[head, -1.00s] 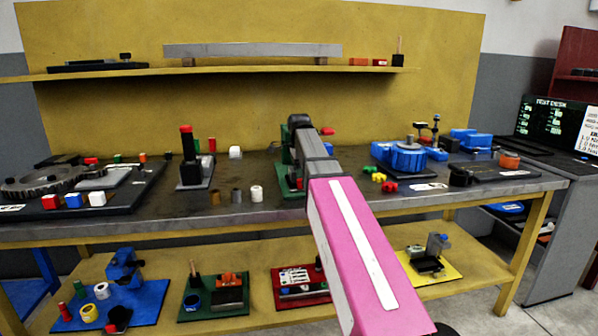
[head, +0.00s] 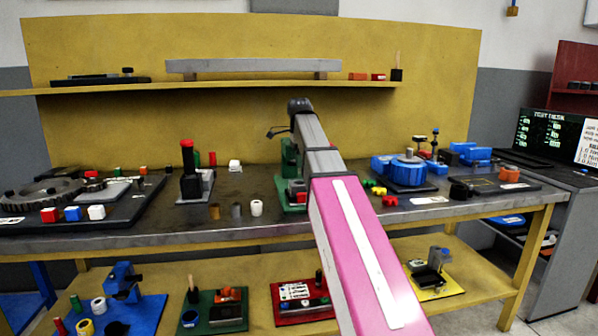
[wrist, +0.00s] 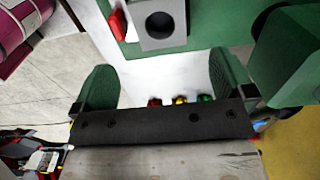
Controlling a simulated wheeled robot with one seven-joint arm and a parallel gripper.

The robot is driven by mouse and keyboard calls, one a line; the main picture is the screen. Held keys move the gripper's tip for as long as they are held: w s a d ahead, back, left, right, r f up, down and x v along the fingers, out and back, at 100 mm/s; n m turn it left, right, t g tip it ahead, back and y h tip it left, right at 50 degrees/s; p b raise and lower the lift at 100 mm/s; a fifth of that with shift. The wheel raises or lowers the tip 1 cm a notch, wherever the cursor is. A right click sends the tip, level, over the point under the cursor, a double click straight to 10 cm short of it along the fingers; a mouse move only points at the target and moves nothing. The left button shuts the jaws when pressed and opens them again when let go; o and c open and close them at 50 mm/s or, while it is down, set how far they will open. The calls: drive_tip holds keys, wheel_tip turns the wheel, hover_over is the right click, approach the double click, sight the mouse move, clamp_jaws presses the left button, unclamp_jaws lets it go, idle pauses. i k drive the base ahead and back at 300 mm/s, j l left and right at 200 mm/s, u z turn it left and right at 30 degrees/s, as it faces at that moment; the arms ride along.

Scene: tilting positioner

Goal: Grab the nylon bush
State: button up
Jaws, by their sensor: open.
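The nylon bush, a small white ring-shaped cylinder (head: 256,208), stands upright on the bench in the head view. It is the rightmost of three small bushes, beside a grey one (head: 237,210) and a brown one (head: 214,211). My gripper (head: 274,133) is above and behind the bush, near the back of the bench, clear of it. In the wrist view my gripper (wrist: 162,68) has its two dark green fingers wide apart with nothing held between them. I cannot make out the nylon bush in the wrist view.
A green fixture (head: 289,160) stands right of the bush, partly behind my arm; its grey bored block (wrist: 160,22) shows in the wrist view. A black press (head: 190,172) stands left. A blue positioner (head: 407,171) is farther right. Bench space before the bushes is clear.

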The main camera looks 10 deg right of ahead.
sight(256, 206)
drive_tip(key=k+j+z, duration=0.35)
drive_tip(key=k+z, duration=0.2)
drive_tip(key=z, duration=0.15)
drive_tip(key=k+j+z, duration=0.1)
drive_tip(key=k+z, duration=0.25)
